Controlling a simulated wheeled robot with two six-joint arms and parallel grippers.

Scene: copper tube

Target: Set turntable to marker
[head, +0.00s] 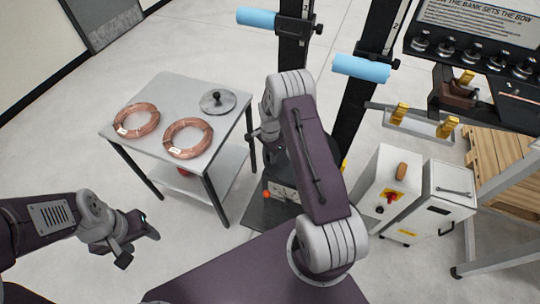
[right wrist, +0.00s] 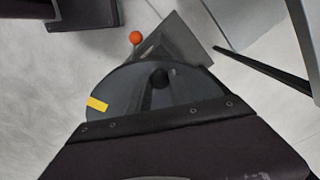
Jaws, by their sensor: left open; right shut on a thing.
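The turntable is a dark grey disc (right wrist: 185,98) with a black-knobbed handle (right wrist: 160,78) and a yellow mark (right wrist: 97,104) at its left rim in the right wrist view. In the head view my right arm hides most of it. An orange ball (right wrist: 136,37) stands beyond the disc, apart from the yellow mark; it also shows in the head view (head: 266,194). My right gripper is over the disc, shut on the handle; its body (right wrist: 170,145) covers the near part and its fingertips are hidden. My left gripper (head: 150,230) is open and empty, at the lower left.
A metal table (head: 165,88) left of my right arm holds two copper coils (head: 188,138) (head: 137,120) and a round lid-like disc (head: 217,102). White cabinets (head: 447,190) and a wooden pallet (head: 505,175) stand at the right. Blue rollers (head: 361,68) are on black posts behind. Floor at left is clear.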

